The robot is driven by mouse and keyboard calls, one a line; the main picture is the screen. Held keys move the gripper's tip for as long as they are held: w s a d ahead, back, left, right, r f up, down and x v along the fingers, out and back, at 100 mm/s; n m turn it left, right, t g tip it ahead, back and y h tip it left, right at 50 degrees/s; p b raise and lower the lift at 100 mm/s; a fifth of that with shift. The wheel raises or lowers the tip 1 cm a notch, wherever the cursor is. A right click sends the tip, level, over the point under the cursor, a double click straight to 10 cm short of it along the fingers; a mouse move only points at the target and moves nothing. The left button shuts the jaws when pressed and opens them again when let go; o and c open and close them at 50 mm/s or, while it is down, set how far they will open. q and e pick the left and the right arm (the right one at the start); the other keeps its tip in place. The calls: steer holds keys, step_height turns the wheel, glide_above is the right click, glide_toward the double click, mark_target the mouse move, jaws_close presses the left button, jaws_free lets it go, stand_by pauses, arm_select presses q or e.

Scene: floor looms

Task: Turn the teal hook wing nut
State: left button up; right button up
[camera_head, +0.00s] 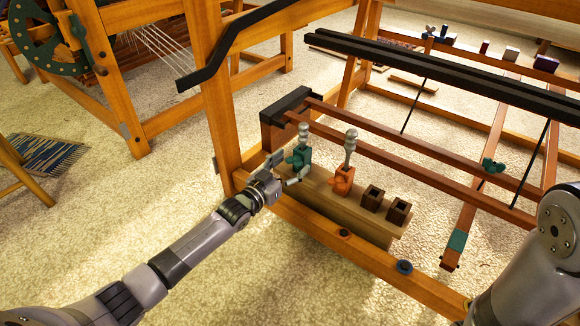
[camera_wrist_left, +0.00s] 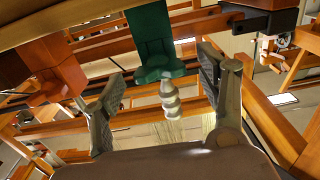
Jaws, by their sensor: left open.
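A teal hook block (camera_head: 302,154) with a silver stepped knob on top stands at the left end of a wooden rail. In the left wrist view the teal block (camera_wrist_left: 153,32) hangs inverted at top centre, with its silver knob (camera_wrist_left: 170,100) pointing down. A teal wing-like part (camera_wrist_left: 160,72) juts from the block. My left gripper (camera_head: 286,169) is beside the block on its near left side. It is open, and its fingers show on either side of the teal part in the left wrist view (camera_wrist_left: 162,75). Contact cannot be told. My right gripper is out of frame.
An orange block (camera_head: 343,181) with a silver knob stands right of the teal one, then two dark square cups (camera_head: 372,197) on the same wooden rail (camera_head: 325,198). Loom beams run above and behind. Open carpet lies left.

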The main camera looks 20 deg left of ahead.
arm_select(q)
steer(key=shift+c, duration=0.6)
steer(key=c, duration=1)
